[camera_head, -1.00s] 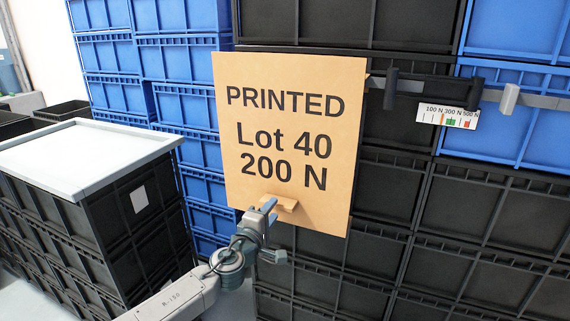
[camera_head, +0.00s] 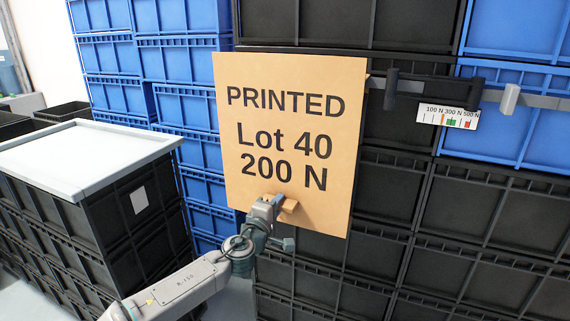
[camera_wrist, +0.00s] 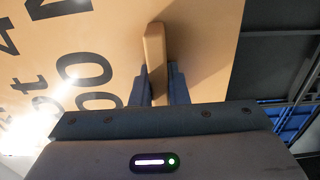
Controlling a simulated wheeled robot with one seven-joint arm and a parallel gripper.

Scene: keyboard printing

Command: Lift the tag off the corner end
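The tag is a large tan board (camera_head: 290,100) reading "PRINTED Lot 40 200 N". It stands upright in front of dark crates, with its upper right edge by a grey rail. A small tan tab (camera_head: 288,207) juts from its lower middle. My gripper (camera_head: 277,203) is at this tab. In the wrist view, the tab (camera_wrist: 155,50) lies between the two fingers of my gripper (camera_wrist: 159,85), one on each side. The fingers look very close to the tab; whether they press on it I cannot tell. How the board is held behind is hidden.
A grey rail (camera_head: 540,101) with dark clips runs right of the board. A small force scale (camera_head: 447,116) marked 100 N, 300 N and 500 N hangs there. A white-topped crate stack (camera_head: 85,150) stands at the left. Blue crates (camera_head: 185,105) rise behind.

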